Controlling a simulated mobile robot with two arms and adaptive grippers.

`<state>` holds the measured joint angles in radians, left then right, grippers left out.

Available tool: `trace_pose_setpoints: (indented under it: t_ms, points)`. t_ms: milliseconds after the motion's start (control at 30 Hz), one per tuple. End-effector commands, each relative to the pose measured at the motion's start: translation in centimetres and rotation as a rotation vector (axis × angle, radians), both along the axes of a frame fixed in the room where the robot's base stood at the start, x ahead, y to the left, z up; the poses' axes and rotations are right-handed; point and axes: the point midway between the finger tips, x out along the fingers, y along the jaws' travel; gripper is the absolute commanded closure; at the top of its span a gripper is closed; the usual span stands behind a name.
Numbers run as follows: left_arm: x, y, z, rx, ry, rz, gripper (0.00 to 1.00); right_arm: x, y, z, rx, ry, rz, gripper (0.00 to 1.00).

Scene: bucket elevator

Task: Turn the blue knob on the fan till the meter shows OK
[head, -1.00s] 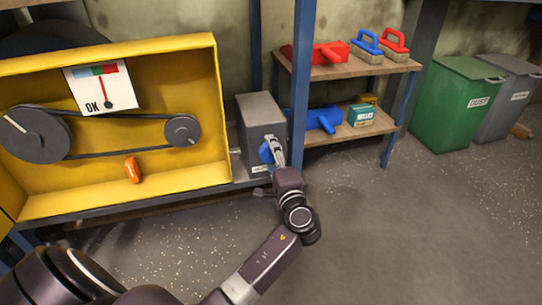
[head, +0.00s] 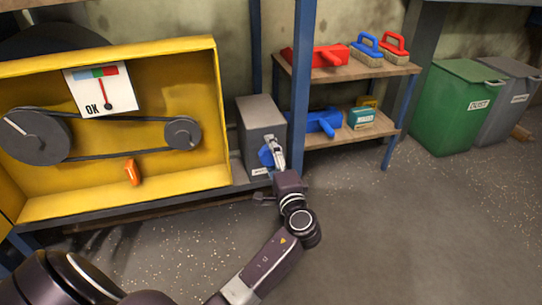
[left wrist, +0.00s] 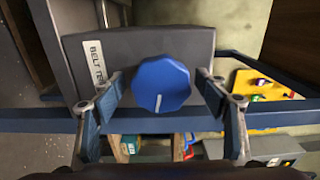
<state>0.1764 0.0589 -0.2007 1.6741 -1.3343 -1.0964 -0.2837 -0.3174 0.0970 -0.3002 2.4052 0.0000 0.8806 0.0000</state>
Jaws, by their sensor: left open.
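The blue knob (left wrist: 161,84) is faceted, with a white mark pointing down in the left wrist view. It sits on a grey box (head: 261,118) labelled "BELT TE...", the rest of the label hidden; no fan is evident. My left gripper (left wrist: 159,86) is open, one finger on each side of the knob, with gaps visible. In the head view the gripper (head: 274,153) partly covers the knob. The meter (head: 85,96) is white, with "OK" at its lower left and a blue, green and red band. Its red needle points almost straight up, near the green-red border. My right gripper is not in view.
A yellow housing (head: 217,120) holds two dark pulleys with a belt and an orange part (head: 132,172). A blue post (head: 302,80) stands close to the grey box's right. Shelves (head: 350,68) with tools and a green bin (head: 455,105) are further right. The front floor is clear.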

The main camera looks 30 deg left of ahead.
Motion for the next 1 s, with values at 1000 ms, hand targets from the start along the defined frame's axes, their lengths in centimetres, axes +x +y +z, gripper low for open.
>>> trace_pose_setpoints:
  t_ms: [1000]
  points:
    - [-7.8, -9.2, 0.0, 0.000, 0.000, 0.000, 0.33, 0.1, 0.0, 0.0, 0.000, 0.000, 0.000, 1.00]
